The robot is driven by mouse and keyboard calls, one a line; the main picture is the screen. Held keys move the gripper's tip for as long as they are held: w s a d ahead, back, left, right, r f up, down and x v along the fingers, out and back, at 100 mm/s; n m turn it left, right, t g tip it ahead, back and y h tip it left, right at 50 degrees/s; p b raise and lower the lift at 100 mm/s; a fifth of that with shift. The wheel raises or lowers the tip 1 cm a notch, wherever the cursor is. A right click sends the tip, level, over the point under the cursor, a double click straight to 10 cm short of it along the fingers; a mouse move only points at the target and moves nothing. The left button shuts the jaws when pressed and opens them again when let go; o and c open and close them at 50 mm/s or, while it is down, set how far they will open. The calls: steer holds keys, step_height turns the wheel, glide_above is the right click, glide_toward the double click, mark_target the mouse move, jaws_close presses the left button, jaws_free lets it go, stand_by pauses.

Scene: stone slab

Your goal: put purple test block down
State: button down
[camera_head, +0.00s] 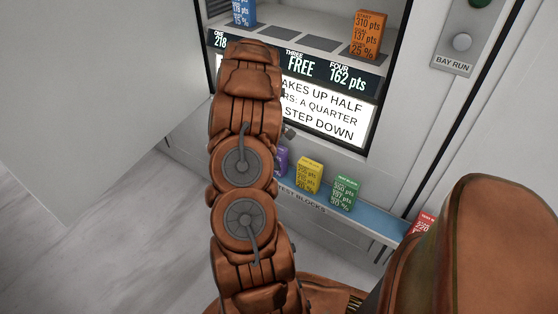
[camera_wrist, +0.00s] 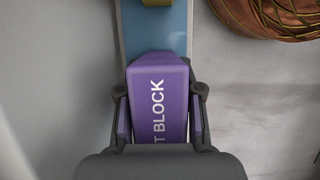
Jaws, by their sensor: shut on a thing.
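The purple test block (camera_wrist: 158,90) is between the two fingers of my gripper (camera_wrist: 160,105) in the wrist view. The fingers press on its left and right sides. The letters "T BLOCK" show on its face. Its far end is over or on the blue shelf strip (camera_wrist: 153,32); I cannot tell whether it touches. In the head view a small part of the purple block (camera_head: 281,160) shows beside my arm, at the left of the blue shelf (camera_head: 368,217) labelled "TEST BLOCKS". My arm hides most of the block and the gripper there.
A yellow block (camera_head: 309,175), a green block (camera_head: 343,191) and a red block (camera_head: 422,224) stand along the shelf. Above, a bay holds an orange block (camera_head: 369,34) and a blue block (camera_head: 243,12), over a lit sign (camera_head: 325,109). A button panel (camera_head: 461,43) is at upper right.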

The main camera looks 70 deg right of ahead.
steer(key=c, duration=0.7)
jaws_free()
steer(key=shift+c, duration=0.2)
steer(key=p+v, duration=0.2)
steer(key=v, duration=1)
steer(key=shift+a+r, duration=0.1)
steer(key=w+a+r+n, duration=0.1)
steer(key=w+a+r, duration=0.2)
steer(key=a, duration=0.6)
steer(key=w+a+r+n+t, duration=0.1)
steer(key=w+a+r, duration=0.25)
steer(key=a, duration=0.55)
steer(key=w+a+r, duration=0.2)
steer(key=w+a, duration=0.2)
steer(key=a, duration=0.5)
steer(key=s+a+r+h, duration=0.1)
steer(key=s+a, duration=0.2)
steer(key=a, duration=0.4)
steer(key=s+a+r, duration=0.2)
steer(key=s+a, duration=0.1)
steer(key=a, duration=0.4)
steer(key=s+a+f, duration=0.1)
steer(key=s+a, duration=0.8)
steer(key=s, duration=0.2)
steer(key=shift+s+f, duration=0.2)
steer(key=shift+f, duration=0.1)
